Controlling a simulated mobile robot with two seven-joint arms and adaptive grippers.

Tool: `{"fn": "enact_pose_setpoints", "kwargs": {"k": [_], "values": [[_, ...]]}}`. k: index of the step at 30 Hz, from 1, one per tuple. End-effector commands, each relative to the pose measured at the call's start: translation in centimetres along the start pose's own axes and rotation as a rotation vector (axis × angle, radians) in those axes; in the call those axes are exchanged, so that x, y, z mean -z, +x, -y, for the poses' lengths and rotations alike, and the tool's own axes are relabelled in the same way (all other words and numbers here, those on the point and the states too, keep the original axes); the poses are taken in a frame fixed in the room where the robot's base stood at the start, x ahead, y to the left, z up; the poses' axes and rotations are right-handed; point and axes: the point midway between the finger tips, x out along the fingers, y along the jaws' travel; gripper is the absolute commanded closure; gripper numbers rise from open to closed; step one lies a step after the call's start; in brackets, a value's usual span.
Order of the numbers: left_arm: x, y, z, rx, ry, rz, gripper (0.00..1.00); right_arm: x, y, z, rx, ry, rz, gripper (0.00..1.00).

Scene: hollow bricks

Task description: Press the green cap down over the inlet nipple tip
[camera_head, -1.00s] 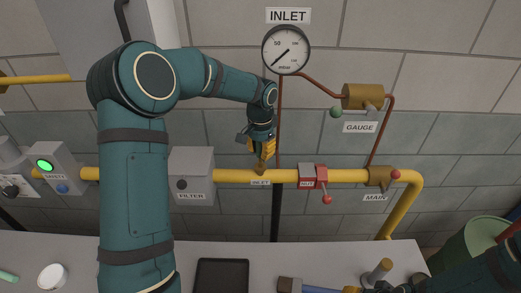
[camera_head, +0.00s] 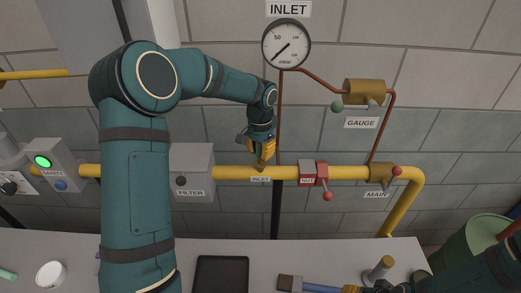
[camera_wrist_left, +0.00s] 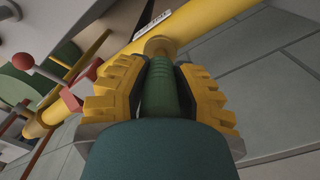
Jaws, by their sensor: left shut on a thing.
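I cannot tell how far the cap covers the tip. In the head view the fingers hide the cap and most of the nipple. My right gripper (camera_head: 351,290) is only partly in view at the bottom edge, and its fingers are unclear.
Below, the bench holds a black tray (camera_head: 221,274) and a blue-handled tool (camera_head: 322,288).

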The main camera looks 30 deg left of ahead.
Motion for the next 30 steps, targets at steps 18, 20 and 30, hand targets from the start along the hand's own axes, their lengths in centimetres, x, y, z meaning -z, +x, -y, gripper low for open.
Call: {"fn": "enact_pose_setpoints", "kwargs": {"k": [18,20,30], "values": [[0.0,1.5,0.0,0.0,0.001,0.0,1.0,-0.1,0.9,-0.3,0.0,0.0,0.0,0.53],[0.0,1.6,0.0,0.0,0.001,-0.001,1.0,-0.1,1.0,-0.4,0.0,0.0,0.0,0.53],[0.0,2.4,0.0,0.0,0.001,-0.001,1.0,-0.2,1.4,-0.6,0.0,0.0,0.0,0.53]]}}
